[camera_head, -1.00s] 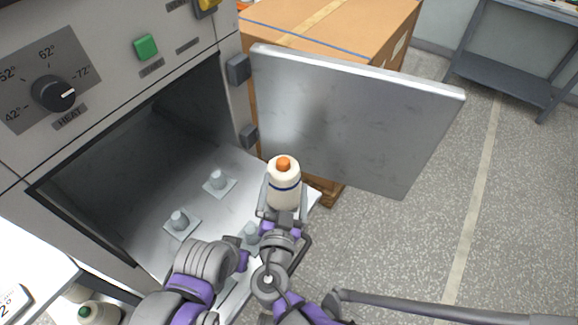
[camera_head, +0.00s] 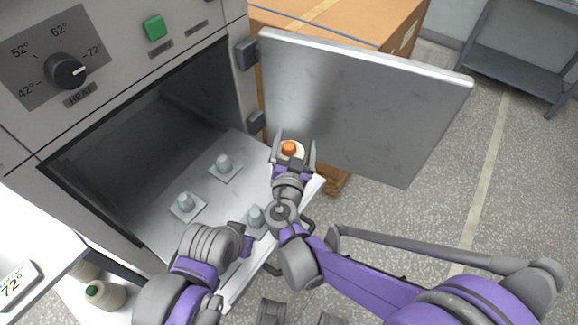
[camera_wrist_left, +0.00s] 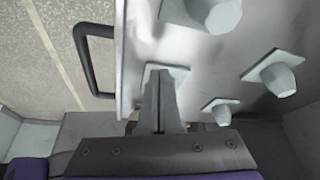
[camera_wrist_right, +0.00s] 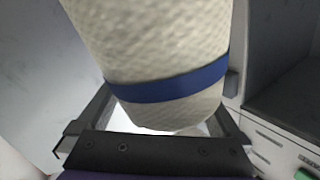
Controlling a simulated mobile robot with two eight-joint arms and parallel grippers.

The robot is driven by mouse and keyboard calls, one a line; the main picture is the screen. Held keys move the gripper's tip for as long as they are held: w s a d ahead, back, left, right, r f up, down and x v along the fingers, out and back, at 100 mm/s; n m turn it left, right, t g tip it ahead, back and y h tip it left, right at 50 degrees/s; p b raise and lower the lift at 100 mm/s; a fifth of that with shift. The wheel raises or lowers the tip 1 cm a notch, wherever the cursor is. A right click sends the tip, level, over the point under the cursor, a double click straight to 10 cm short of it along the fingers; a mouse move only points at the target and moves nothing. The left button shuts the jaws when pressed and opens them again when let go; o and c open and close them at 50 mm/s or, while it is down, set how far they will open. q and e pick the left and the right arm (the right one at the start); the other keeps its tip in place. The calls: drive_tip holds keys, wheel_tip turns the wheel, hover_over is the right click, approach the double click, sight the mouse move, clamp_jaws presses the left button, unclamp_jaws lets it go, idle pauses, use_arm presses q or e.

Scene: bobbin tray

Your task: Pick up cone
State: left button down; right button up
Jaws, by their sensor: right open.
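The cone, cream with a blue band and an orange top (camera_head: 289,148), is at the right front corner of the pulled-out tray (camera_head: 237,289). In the head view my right gripper (camera_head: 295,140) hides most of it, and its fingers stand on both sides of the orange top. In the right wrist view the cone's cream body (camera_wrist_right: 155,45) fills the space between the open fingers; I cannot tell whether they touch it. My left gripper (camera_wrist_left: 163,78) is shut low over the tray near a peg plate, with nothing visible in it.
Grey pegs (camera_head: 224,163) (camera_head: 186,203) (camera_head: 255,215) stand on the tray. The open oven door (camera_head: 365,105) is close behind the right gripper. A black handle (camera_wrist_left: 92,60) is at the tray's front. A green-topped cone (camera_head: 104,294) is at lower left.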

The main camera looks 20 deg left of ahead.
drive_tip(key=shift+s+d, duration=0.1)
drive_tip(key=shift+s, duration=0.05)
clamp_jaws()
idle(0.5)
